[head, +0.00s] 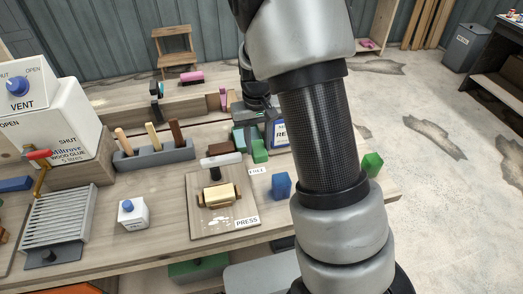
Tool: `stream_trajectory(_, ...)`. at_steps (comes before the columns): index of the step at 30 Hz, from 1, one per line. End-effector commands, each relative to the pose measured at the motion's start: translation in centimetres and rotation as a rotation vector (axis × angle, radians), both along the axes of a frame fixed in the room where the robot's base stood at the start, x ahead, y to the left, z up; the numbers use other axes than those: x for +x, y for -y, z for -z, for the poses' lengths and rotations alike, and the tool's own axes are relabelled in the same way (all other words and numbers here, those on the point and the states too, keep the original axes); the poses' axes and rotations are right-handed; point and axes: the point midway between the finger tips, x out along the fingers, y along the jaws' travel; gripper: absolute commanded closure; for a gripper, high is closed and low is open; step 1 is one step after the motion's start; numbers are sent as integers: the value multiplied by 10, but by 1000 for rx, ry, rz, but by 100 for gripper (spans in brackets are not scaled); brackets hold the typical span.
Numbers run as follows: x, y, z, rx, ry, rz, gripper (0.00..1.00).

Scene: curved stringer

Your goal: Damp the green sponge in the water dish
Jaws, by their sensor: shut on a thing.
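My gripper (256,112) is at the back middle of the bench, pointing down and partly hidden by my own arm. Its fingertips are too small and dark to see clearly. A green block (259,151), which looks like the green sponge, is just below it, and the gripper appears shut on it. A teal piece (239,138) is beside it on the left. I cannot make out the water dish or its water; my arm hides part of the bench.
Another green block (372,164) is by the right edge.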

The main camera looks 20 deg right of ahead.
Motion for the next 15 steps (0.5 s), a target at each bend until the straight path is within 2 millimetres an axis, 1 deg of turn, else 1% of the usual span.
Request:
stream_trajectory(1, 18, 1, -2, -5, 0, -2, 84)
stream_trajectory(5, 64, 0, 2, -10, -2, -6, 84)
stream_trajectory(6, 79, 1, 4, -11, -1, -6, 84)
stream_trajectory(9, 111, 0, 10, -7, -4, -4, 84)
stream_trajectory(12, 136, 0, 17, -1, -4, -2, 84)
stream_trajectory(15, 152, 0, 23, 6, -4, 2, 84)
